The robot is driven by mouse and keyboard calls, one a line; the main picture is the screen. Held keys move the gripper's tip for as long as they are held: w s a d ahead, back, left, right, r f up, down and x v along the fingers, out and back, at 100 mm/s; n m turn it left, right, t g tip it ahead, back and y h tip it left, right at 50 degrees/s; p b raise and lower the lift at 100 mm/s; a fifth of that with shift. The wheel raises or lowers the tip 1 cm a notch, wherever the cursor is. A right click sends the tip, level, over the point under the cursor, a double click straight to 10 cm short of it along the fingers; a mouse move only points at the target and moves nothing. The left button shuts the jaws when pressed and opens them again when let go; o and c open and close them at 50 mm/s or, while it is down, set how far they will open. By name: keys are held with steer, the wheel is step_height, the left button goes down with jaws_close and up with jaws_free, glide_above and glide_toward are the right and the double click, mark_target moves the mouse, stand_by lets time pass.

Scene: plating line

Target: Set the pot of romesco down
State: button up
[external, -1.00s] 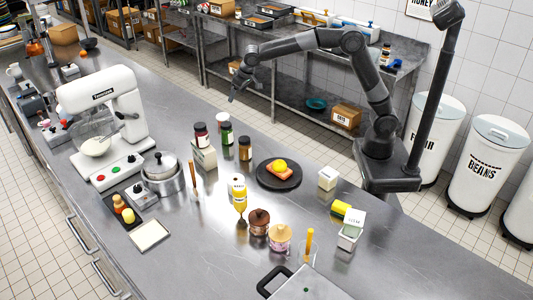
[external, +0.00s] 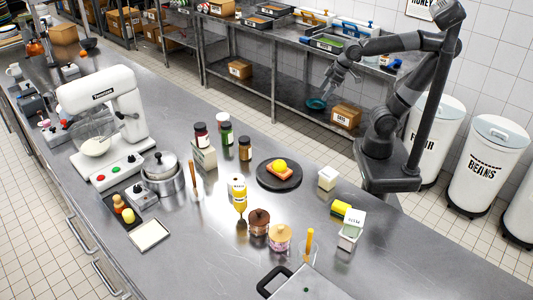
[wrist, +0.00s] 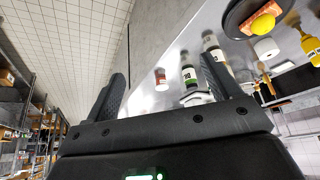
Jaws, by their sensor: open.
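My gripper (external: 331,86) is open and empty, held in the air beyond the counter's far edge, in front of the back shelf. In the wrist view its two fingers (wrist: 163,88) stand wide apart with nothing held between them. A small red-brown lidded pot (external: 258,223) stands upright on the steel counter, and a pink pot with a tan lid (external: 279,238) stands beside it. I cannot read a label on either, so I cannot tell which holds romesco. Both are well away from my gripper.
A dark round board (external: 279,184) bears orange food with a yellow ball. A yellow bottle (external: 239,196), several jars (external: 227,134), a white mixer (external: 105,115) and a steel pot (external: 162,175) share the counter (external: 390,260). A teal bowl (external: 316,104) sits on the lower shelf.

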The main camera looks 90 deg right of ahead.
steer(key=shift+n, duration=0.4)
steer(key=s+f, duration=0.2)
steer(key=s, duration=0.3)
steer(key=shift+a+f, duration=0.35)
steer(key=shift+f, duration=0.05)
